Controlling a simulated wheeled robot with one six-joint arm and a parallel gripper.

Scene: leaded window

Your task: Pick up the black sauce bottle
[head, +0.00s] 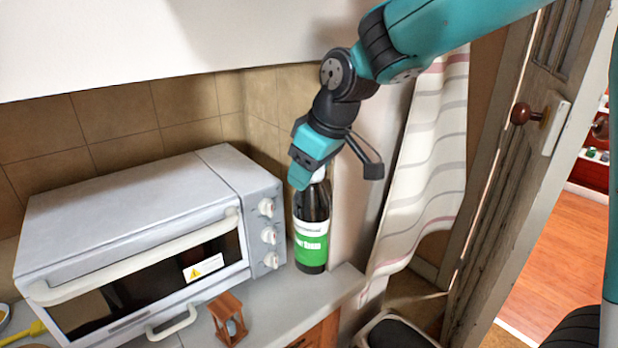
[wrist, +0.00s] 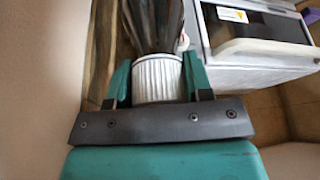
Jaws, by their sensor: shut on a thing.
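The black sauce bottle (head: 312,222) has a green and white label and a white cap. In the head view it is upright at the right end of the counter, just right of the oven. My gripper (head: 312,176) is above it with its fingers at the cap. In the wrist view the ribbed white cap (wrist: 158,78) sits between the two fingers of my gripper (wrist: 158,82), which is shut on it. The dark bottle neck shows beyond the cap. I cannot tell whether the bottle's base touches the counter.
A silver toaster oven (head: 130,225) stands close on the left. A small wooden hourglass (head: 228,318) is on the counter (head: 285,305) in front. A striped curtain (head: 425,170) and a wooden door (head: 520,160) are to the right. A bin (head: 395,332) stands below the counter edge.

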